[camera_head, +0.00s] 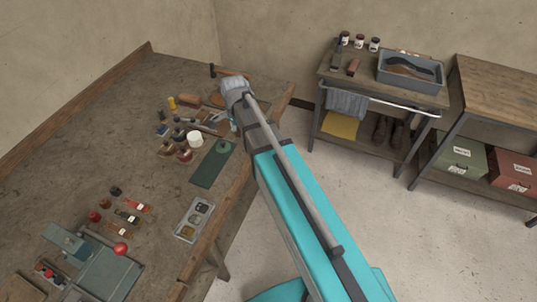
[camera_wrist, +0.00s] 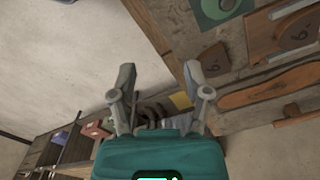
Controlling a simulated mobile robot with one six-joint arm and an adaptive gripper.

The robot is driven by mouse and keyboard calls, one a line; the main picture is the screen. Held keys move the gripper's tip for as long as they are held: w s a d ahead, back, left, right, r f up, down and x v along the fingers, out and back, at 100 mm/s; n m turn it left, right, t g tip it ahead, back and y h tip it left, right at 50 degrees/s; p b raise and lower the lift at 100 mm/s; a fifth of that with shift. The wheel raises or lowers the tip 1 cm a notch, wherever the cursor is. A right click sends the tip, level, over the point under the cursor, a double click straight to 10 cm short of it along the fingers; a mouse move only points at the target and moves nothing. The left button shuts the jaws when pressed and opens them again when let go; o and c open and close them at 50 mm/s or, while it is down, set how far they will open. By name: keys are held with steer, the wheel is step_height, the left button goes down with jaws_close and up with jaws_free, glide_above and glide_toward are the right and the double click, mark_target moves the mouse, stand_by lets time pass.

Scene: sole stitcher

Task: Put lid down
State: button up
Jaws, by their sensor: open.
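My gripper (camera_wrist: 160,85) is open in the wrist view, with nothing between its two fingers. In the head view the arm's end reaches over the far right edge of the workbench (camera_head: 90,135), and its fingers are mostly hidden. No thing in view is clearly the lid. A white round top (camera_head: 195,138), perhaps a jar lid, shows among small jars on the bench. A green disc (camera_head: 222,146) lies on the dark green mat (camera_head: 207,170); the mat's corner also shows in the wrist view (camera_wrist: 208,22).
A grey sectioned tray (camera_head: 194,219) and a green machine (camera_head: 105,275) stand nearer on the bench. Tools and sole-shaped pieces (camera_wrist: 265,95) lie near the gripper. A side table (camera_head: 350,82) holds a grey bin (camera_head: 411,86). The floor between is clear.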

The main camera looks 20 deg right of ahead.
steer(key=s+d+n, duration=0.7)
steer(key=s+n, duration=0.6)
